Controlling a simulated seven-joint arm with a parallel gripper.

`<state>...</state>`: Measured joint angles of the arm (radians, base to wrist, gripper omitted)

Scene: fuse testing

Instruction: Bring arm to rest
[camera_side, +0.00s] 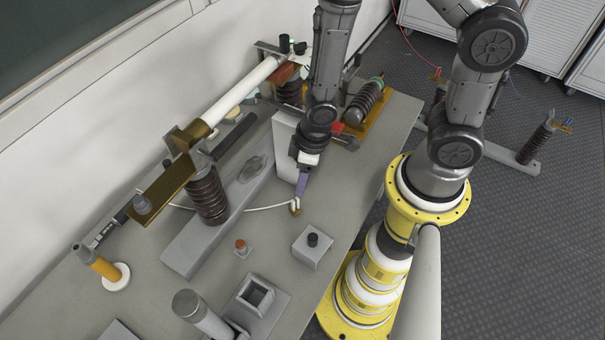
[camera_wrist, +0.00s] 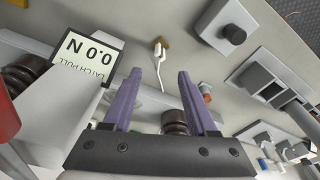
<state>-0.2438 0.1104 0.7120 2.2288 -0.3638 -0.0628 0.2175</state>
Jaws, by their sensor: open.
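My gripper (camera_wrist: 155,98) shows its two purple fingers spread apart in the wrist view, with nothing between them. In the side view my gripper (camera_side: 301,182) hangs above the grey workbench (camera_side: 290,275), pointing down. A small brass piece with a white hook-shaped cord end (camera_side: 295,208) is just below the fingers in the side view. In the wrist view this brass piece (camera_wrist: 162,42) lies beyond the fingertips, apart from them. A white fuse tube (camera_side: 235,92) runs between brass fittings on brown ribbed insulators.
A display reading 0.0 N (camera_wrist: 88,62) is left of the fingers. A grey block with a black knob (camera_side: 312,246), a square socket (camera_side: 255,295) and a red button (camera_side: 241,247) stand on the bench. A ribbed insulator (camera_side: 207,195) rises at left. Bare bench lies between them.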

